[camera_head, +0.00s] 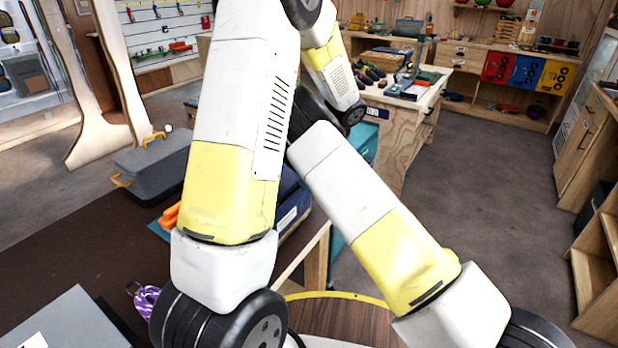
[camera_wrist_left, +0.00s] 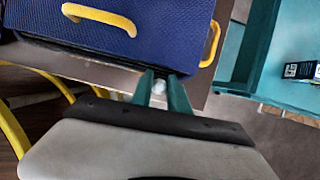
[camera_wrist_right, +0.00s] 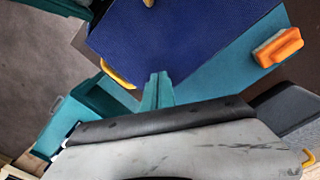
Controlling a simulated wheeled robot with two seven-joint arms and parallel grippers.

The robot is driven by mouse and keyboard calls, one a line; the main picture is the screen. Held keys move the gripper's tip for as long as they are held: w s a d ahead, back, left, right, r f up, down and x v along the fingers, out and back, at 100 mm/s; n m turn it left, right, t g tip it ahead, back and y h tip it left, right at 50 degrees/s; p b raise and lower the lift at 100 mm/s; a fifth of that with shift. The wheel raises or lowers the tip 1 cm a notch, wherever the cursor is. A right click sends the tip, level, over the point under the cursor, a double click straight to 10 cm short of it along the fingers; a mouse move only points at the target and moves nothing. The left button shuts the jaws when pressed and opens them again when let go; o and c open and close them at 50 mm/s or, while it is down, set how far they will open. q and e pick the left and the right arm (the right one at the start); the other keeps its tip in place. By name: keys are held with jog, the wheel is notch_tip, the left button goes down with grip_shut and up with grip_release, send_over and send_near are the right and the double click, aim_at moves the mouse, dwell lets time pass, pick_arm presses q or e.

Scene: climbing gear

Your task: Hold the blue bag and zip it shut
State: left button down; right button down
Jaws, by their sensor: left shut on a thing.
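The blue bag (camera_head: 299,203) shows only in part in the head view, behind my crossed arms, which hide both grippers there. In the left wrist view the bag (camera_wrist_left: 150,45) fills the top, with a yellow loop on its face and another at its right corner. My left gripper (camera_wrist_left: 165,88) is at the bag's near edge, shut on a small pale piece whose identity is unclear. In the right wrist view the bag (camera_wrist_right: 185,40) lies beyond my right gripper (camera_wrist_right: 158,90). Its fingers are together at the bag's edge, beside a yellow loop (camera_wrist_right: 117,75). I cannot make out the zip.
An orange-handled item (camera_wrist_right: 278,48) lies beside the bag. A grey case (camera_head: 150,165) with yellow handles is at the left, and a purple rope bundle (camera_head: 145,298) lies near the front. A workbench with tools (camera_head: 405,120) stands behind. Open floor (camera_head: 490,190) is at the right.

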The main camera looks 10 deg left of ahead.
jog(key=shift+f, duration=0.75)
dwell(0.6)
pick_arm(q)
jog(key=shift+s+a, duration=0.2)
jog(key=shift+s, duration=0.8)
jog(key=shift+s+a, duration=0.2)
jog(key=shift+s, duration=0.75)
pick_arm(e)
jog(key=shift+s+f, duration=0.1)
jog(key=shift+f, duration=0.1)
